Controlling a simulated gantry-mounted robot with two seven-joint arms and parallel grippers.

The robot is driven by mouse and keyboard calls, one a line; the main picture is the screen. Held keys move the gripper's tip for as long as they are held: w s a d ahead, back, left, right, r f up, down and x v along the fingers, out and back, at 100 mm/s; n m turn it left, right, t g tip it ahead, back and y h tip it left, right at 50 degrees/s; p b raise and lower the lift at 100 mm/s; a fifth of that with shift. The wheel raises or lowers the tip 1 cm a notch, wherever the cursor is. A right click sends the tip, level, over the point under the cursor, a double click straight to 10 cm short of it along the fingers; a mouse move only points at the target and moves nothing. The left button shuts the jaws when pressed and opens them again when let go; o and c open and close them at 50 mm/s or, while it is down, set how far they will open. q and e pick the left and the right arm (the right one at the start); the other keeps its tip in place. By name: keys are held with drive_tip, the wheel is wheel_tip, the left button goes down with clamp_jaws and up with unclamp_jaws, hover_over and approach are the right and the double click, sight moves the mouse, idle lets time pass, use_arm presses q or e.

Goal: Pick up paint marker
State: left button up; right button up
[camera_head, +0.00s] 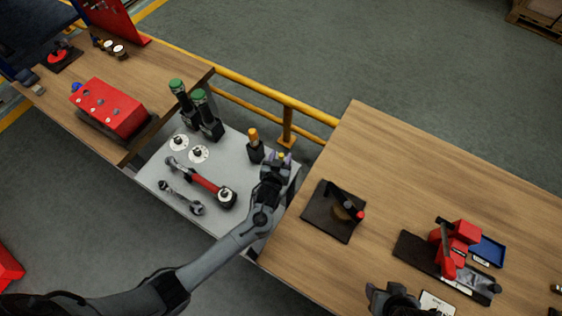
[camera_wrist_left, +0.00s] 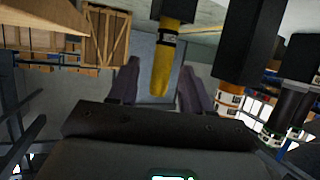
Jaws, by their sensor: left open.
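A slim yellow paint marker stands in a black holder, seen upside down in the left wrist view (camera_wrist_left: 161,72). In the head view only a small yellow bit of it shows beside my left gripper (camera_head: 275,166). My left gripper is open. In the wrist view its two dark fingers (camera_wrist_left: 160,92) lie on either side of the yellow marker, with gaps to both; I cannot tell whether the marker is fully at their depth. My right gripper (camera_head: 393,299) is partly in view at the bottom, over the right table, its jaws unclear.
An orange-capped item in a black holder (camera_head: 255,147) stands close to the left gripper. Two green-topped items (camera_head: 208,116) stand farther left. A red-handled tool (camera_head: 205,184) and a wrench (camera_head: 182,198) lie on the grey surface (camera_head: 222,222). A wooden table (camera_head: 400,170) stands right.

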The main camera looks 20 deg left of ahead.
use_arm(q)
drive_tip(key=shift+x, duration=1.2)
drive_tip(key=shift+c, duration=0.2)
drive_tip(key=c, duration=0.9)
drive_tip(key=shift+o, duration=0.2)
wheel_tip(320, 180, up, 10)
drive_tip(key=shift+p, duration=0.35)
